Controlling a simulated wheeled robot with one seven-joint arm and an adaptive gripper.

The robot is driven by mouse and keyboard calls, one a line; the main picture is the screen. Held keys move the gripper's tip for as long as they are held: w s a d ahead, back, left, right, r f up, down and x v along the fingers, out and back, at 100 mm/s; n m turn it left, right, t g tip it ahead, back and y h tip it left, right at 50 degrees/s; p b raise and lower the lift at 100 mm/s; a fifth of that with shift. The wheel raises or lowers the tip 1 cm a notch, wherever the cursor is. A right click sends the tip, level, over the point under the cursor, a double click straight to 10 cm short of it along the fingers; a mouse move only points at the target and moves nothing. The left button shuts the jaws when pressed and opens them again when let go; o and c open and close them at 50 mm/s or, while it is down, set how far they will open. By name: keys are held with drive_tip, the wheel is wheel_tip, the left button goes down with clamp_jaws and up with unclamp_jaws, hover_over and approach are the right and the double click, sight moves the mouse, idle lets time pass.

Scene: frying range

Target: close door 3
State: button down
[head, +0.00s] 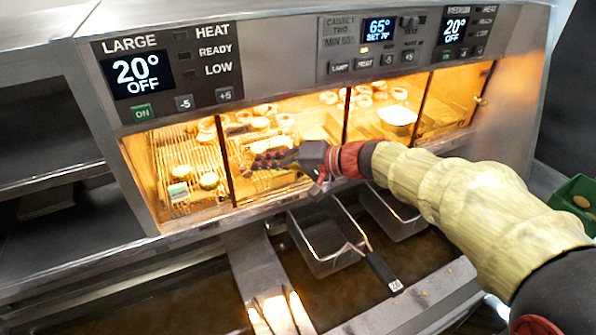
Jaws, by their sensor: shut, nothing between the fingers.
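The lit warming cabinet (228,112) has several bays split by thin dark uprights. No door number is readable, so I cannot tell which door is door 3 or how far it stands open. A small round knob (481,101) shows at the cabinet's right end. My gripper (262,160) is shut and empty, pointing left at the opening of the second bay from the left. It covers part of the food and the rack there. I cannot tell if it touches anything. My arm comes in from the right and hides the lower front of the right-hand bays.
Wire racks hold food; a small label card (178,192) stands in the left bay. Below are fryer baskets (322,240), one with a dark handle (382,272) sticking out towards me. A green crate (574,205) is at the right edge. Control panels (170,73) line the cabinet top.

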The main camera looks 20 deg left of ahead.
drive_tip(key=s+a+b, duration=0.8)
drive_tip(key=s+a, duration=0.5)
drive_tip(key=shift+s+a, duration=0.2)
drive_tip(key=shift+w+r, duration=0.1)
drive_tip(key=w+v, duration=0.2)
drive_tip(key=v, duration=1.1)
drive_tip(key=shift+w+r, duration=0.35)
drive_tip(key=shift+w, duration=0.05)
drive_tip(key=shift+a, duration=0.15)
